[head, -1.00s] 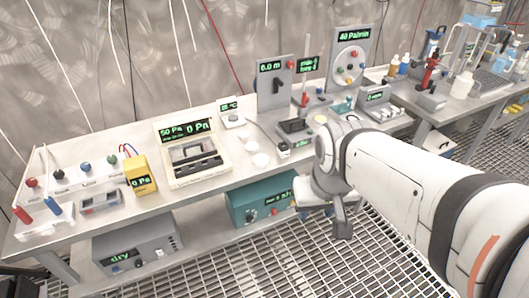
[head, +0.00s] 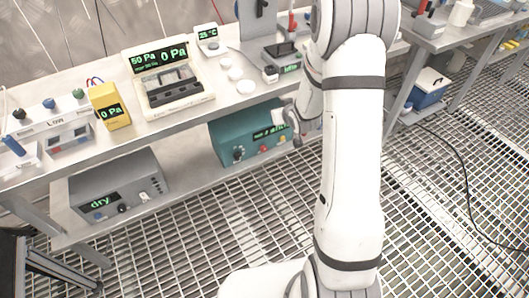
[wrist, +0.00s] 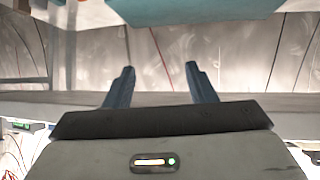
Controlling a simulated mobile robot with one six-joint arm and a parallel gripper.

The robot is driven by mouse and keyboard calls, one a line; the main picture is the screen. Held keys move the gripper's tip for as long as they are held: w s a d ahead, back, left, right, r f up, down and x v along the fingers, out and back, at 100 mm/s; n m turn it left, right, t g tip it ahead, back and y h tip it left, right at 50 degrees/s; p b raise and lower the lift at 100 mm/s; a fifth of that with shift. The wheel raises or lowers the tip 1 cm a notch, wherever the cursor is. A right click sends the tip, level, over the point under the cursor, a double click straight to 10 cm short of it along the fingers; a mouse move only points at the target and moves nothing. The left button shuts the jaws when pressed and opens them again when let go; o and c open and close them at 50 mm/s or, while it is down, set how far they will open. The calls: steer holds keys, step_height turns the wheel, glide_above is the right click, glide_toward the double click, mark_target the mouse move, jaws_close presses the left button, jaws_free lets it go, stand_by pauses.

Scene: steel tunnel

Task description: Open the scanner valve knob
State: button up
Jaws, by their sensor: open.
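No part carries a label I can read as the scanner valve, so I cannot tell which knob it is. A white valve rack (head: 40,128) at the left of the bench carries black, blue (head: 48,103) and green (head: 78,94) knobs. A teal box (head: 228,135) on the lower shelf has a dark knob (head: 238,154), a red knob and a green display. My gripper (head: 294,138) is beside the teal box's right end, its tip partly hidden by my arm. In the wrist view my gripper (wrist: 160,88) is open, with nothing between its fingers.
A cream case (head: 170,95) with a 0 Pa display and a yellow meter (head: 110,106) stand on the bench. A grey box (head: 118,190) reading "dry" sits on the lower shelf. A teal surface (wrist: 200,10) fills the wrist view's top. The grating in front is open.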

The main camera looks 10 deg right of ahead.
step_height(320, 180, down, 17)
steer(key=w+a+t+y+b, duration=0.1)
steer(key=w+t+y+b, duration=0.15)
steer(key=b, duration=0.25)
steer(key=t+y+b, duration=0.2)
steer(key=t+b, duration=0.1)
steer(key=t, duration=0.1)
glide_toward(265, 150)
steer(key=w, duration=0.2)
steer(key=shift+m, duration=0.3)
steer(key=x, duration=0.7)
steer(key=shift+s+a+r, duration=0.15)
steer(key=shift+a, duration=0.2)
steer(key=shift+c, duration=0.4)
